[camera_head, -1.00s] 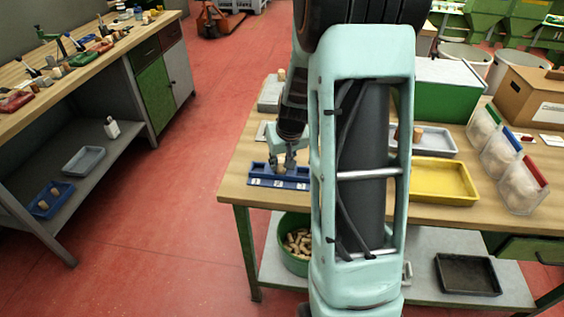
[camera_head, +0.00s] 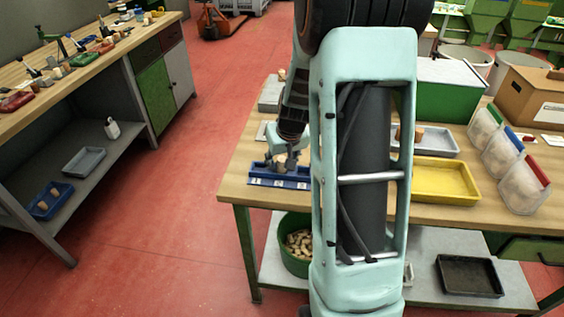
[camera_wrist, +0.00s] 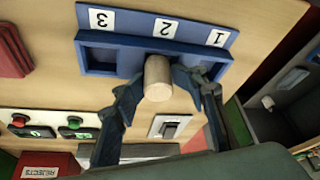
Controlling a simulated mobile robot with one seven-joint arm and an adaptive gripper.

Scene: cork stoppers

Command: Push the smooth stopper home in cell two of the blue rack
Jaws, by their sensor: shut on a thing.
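The blue rack (camera_head: 262,181) lies near the left front of the workbench; the wrist view shows its wall (camera_wrist: 88,38) and labels 3, 2 and 1. My gripper (camera_wrist: 160,76) is shut on the pale, smooth-looking stopper (camera_wrist: 157,80), one finger on each side. The stopper is at cell two, below label 2, and covers most of that cell's opening. I cannot tell how deep it sits. Cell three (camera_wrist: 102,60) looks empty; cell one is partly hidden by a finger. In the head view, my gripper (camera_head: 284,161) is over the rack and the stopper is hard to make out.
The wrist view shows red and green buttons (camera_wrist: 45,120), a switch (camera_wrist: 170,127) and a red rejects box (camera_wrist: 50,165) near the rack. A green tub of corks (camera_head: 285,262) is below.

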